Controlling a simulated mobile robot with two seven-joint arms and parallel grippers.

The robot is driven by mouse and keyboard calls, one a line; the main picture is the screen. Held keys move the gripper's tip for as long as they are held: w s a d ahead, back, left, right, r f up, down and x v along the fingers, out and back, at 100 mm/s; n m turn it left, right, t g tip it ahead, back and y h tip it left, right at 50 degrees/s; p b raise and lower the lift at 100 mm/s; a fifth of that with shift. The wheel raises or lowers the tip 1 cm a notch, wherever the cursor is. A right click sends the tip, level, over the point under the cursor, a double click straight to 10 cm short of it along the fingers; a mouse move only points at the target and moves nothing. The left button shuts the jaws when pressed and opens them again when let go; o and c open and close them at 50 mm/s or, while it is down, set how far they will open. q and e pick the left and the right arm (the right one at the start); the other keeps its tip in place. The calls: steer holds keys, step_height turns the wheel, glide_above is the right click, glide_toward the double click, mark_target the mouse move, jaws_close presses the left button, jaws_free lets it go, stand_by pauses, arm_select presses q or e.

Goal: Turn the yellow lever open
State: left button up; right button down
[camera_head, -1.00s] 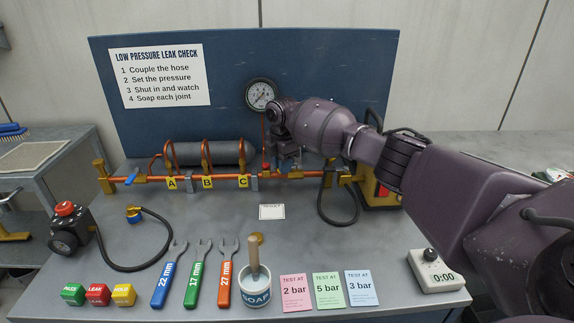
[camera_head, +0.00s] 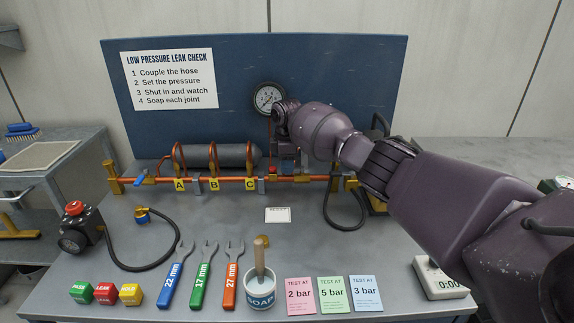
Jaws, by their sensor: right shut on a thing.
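My right gripper (camera_head: 286,168) points down at the orange pipe (camera_head: 228,180), under the pressure gauge (camera_head: 269,98). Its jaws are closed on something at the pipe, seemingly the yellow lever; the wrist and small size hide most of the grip. A bit of yellow (camera_head: 302,179) shows on the pipe just right of the jaws; I cannot tell whether it is the lever or a fitting. A blue lever (camera_head: 138,181) sits at the pipe's left end. My left gripper is out of view.
A blue back panel (camera_head: 240,62) stands behind the pipe. Wrenches (camera_head: 202,275), a soap pot (camera_head: 260,291), pressure cards (camera_head: 332,296) and coloured blocks (camera_head: 104,293) line the bench front. A black hose (camera_head: 346,212) hangs near my right arm. The bench middle is mostly clear.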

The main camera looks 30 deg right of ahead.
steer(key=c, duration=1)
jaws_free()
steer(key=shift+c, duration=0.2)
steer(key=shift+r, duration=0.3)
step_height(320, 180, up, 10)
steer(key=p, duration=0.1)
steer(key=shift+p, duration=0.3)
steer(key=shift+r, duration=0.15)
